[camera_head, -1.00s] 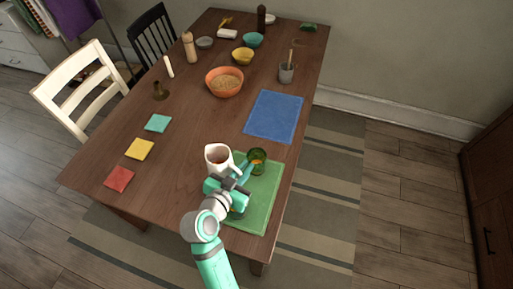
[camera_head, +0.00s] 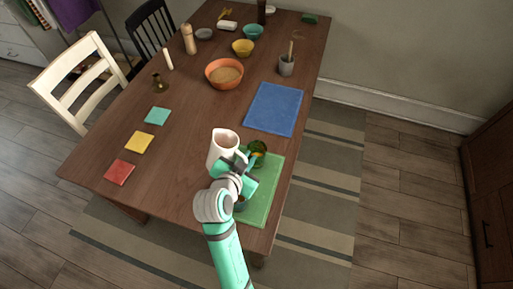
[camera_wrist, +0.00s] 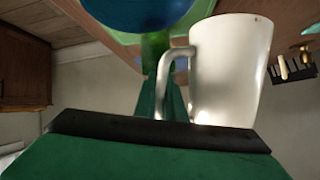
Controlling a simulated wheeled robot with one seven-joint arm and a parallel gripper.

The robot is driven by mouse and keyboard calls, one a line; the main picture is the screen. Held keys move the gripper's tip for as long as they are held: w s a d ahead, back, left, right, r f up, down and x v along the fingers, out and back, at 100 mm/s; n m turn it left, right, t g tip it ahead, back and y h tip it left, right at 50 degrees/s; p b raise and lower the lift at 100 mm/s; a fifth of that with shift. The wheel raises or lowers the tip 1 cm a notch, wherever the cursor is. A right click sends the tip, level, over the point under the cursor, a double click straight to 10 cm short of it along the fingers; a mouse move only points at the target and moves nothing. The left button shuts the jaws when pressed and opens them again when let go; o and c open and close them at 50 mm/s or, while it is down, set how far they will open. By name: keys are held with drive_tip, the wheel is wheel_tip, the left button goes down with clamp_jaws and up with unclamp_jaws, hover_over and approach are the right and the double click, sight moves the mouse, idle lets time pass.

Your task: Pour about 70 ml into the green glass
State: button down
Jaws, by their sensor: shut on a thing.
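A white pitcher (camera_head: 221,153) with a brownish inside hangs at the left of my gripper (camera_head: 241,163). My gripper is shut on its handle. In the wrist view the pitcher (camera_wrist: 232,70) and its handle show beside my green fingers (camera_wrist: 168,98). It looks lifted off the table and at most slightly tilted. The green glass (camera_head: 259,146) stands just right of the pitcher, at the top of the green mat (camera_head: 262,196). My gripper partly hides the glass, and its fill level cannot be read. No stream of liquid shows.
A small blue item (camera_head: 240,204) on the green mat is mostly hidden by my arm. A blue round shape (camera_wrist: 138,8) fills the top of the wrist view. A blue mat (camera_head: 274,108) lies beyond, bare. An orange bowl (camera_head: 224,84) stands farther back. Coloured squares lie at left.

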drive_tip(key=f+y+p, duration=0.1)
drive_tip(key=y, duration=0.2)
drive_tip(key=f+m+y+p, duration=0.1)
drive_tip(key=f+y, duration=0.1)
drive_tip(key=y, duration=0.1)
drive_tip(key=a+f+m+g+y+p, duration=0.1)
drive_tip(key=f+y+p, duration=0.1)
drive_tip(key=y, duration=0.1)
drive_tip(key=shift+s+a+y, duration=0.1)
drive_tip(key=shift+s+y, duration=0.2)
drive_tip(key=shift+s, duration=0.05)
drive_tip(key=shift+f+y, duration=0.25)
drive_tip(key=shift+y, duration=0.15)
drive_tip(key=shift+w+a+r+p, duration=0.1)
drive_tip(key=shift+a+r+p, duration=0.05)
drive_tip(key=shift+r+p, duration=0.3)
drive_tip(key=shift+f+y, duration=0.15)
drive_tip(key=shift+y, duration=0.25)
drive_tip(key=shift+s+f+p, duration=0.3)
drive_tip(key=shift+f+p, duration=0.15)
drive_tip(key=shift+s+a+f+p, duration=0.15)
drive_tip(key=shift+f+p, duration=0.25)
drive_tip(key=shift+p, duration=0.35)
drive_tip(key=shift+w+d+r+m+y, duration=0.25)
drive_tip(key=shift+w+d+m+y, duration=0.1)
drive_tip(key=shift+w+m, duration=0.2)
